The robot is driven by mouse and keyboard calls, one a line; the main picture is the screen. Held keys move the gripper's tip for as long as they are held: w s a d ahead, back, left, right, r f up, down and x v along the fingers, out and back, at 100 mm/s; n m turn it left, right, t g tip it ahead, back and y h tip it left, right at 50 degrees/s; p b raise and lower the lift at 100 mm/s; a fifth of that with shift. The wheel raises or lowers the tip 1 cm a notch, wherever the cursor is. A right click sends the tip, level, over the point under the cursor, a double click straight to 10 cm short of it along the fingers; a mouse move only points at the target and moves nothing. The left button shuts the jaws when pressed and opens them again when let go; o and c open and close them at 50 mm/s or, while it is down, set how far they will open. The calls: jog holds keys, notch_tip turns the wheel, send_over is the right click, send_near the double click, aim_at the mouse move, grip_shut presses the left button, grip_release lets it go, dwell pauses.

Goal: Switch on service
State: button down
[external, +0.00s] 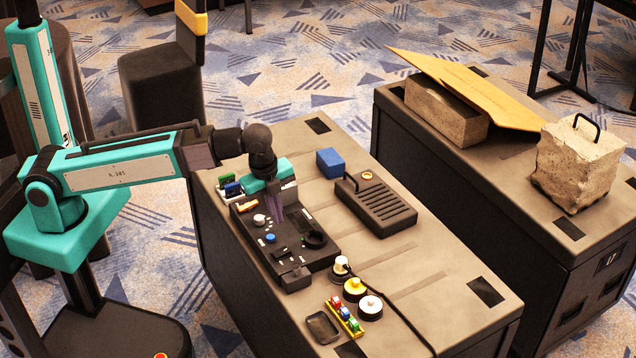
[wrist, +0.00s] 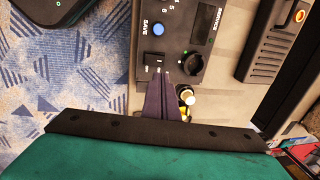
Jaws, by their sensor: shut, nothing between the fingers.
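A dark control panel (external: 290,262) lies on the near case top. The wrist view shows the word SERVICE printed beside a dark rectangular strip (wrist: 203,22) and above a black round knob (wrist: 190,64). A blue button (wrist: 158,29) is marked SAVE, with a small black rocker (wrist: 154,60) below it. I cannot tell which control the SERVICE label belongs to. My gripper (external: 278,216) is shut and empty, pointing down over the panel. In the wrist view its fingers (wrist: 163,86) overlap the panel near the rocker and knob and hide part of it. Contact is unclear.
A black slotted box (external: 378,205) and a blue block (external: 329,162) stand behind the panel. Yellow and white round pieces, a cable, coloured blocks (external: 345,315) and a small dark tray (external: 323,327) lie in front. A second case (external: 500,170) holds stone blocks and a board.

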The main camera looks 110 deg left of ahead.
aim_at(281, 252)
jog(key=shift+w+a+f+p, duration=0.2)
jog(key=shift+f+p, duration=0.1)
jog(key=shift+f, duration=1.45)
jog(key=shift+w+a+f+p, duration=0.2)
jog(key=shift+f+p, duration=0.15)
jog(key=shift+f, duration=1.45)
jog(key=shift+w+a+f+p, duration=0.2)
jog(key=shift+f+p, duration=0.1)
jog(key=shift+f, duration=1.45)
jog(key=shift+w, duration=0.1)
jog(key=shift+a+f+p, duration=0.15)
jog(key=shift+f+p, duration=0.05)
jog(key=shift+p, duration=0.2)
jog(key=shift+f, duration=0.1)
jog(key=shift+s+d, duration=0.55)
jog(key=shift+r, duration=0.35)
